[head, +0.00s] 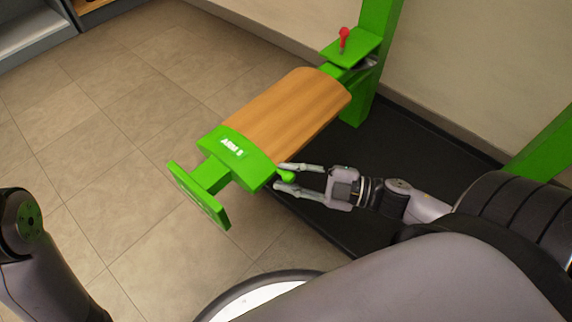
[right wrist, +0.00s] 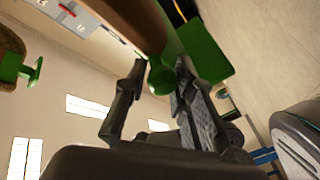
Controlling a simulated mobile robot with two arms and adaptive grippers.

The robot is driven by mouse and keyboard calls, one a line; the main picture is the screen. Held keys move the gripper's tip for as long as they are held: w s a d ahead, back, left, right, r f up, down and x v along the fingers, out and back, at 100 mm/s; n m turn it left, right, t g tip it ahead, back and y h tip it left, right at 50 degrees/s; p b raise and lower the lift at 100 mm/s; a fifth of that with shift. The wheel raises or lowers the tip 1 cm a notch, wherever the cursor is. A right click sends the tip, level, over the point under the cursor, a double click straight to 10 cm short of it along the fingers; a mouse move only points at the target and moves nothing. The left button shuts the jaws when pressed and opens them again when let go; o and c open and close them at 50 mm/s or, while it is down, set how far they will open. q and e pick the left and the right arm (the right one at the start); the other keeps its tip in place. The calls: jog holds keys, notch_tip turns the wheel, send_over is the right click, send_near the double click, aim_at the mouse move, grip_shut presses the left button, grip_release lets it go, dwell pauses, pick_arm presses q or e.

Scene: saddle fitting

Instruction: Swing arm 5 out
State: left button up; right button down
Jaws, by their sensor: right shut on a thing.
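Arm 5 (head: 290,110) is a curved wooden saddle rest with a green end piece marked "ARM 5" (head: 232,147). It reaches from a green post (head: 372,75) toward the lower left of the head view, over the floor. My right gripper (head: 279,177) is at the right side of the green end piece. It is shut on a small green knob (head: 289,177) there. In the right wrist view the knob (right wrist: 159,78) sits between the two fingers. My left gripper is out of view.
A red-knobbed lever (head: 343,38) stands on the green bracket where arm 5 meets the post. A second green post (head: 545,150) is at the right. A dark base plate (head: 400,140) lies under the arm. Tiled floor to the left is clear; shelving (head: 32,30) stands far left.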

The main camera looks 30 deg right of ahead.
jog(key=shift+s+a+f, duration=0.1)
jog(key=shift+s+f, duration=0.1)
jog(key=shift+f, duration=0.1)
jog(key=c, duration=1.6)
grip_release()
jog(key=shift+c, duration=0.2)
jog(key=shift+o, duration=1.2)
jog(key=shift+w, duration=0.1)
jog(key=shift+r, duration=0.1)
jog(key=shift+r, duration=0.1)
jog(key=shift+s+d, duration=0.25)
jog(key=shift+d, duration=0.15)
jog(key=v, duration=1.1)
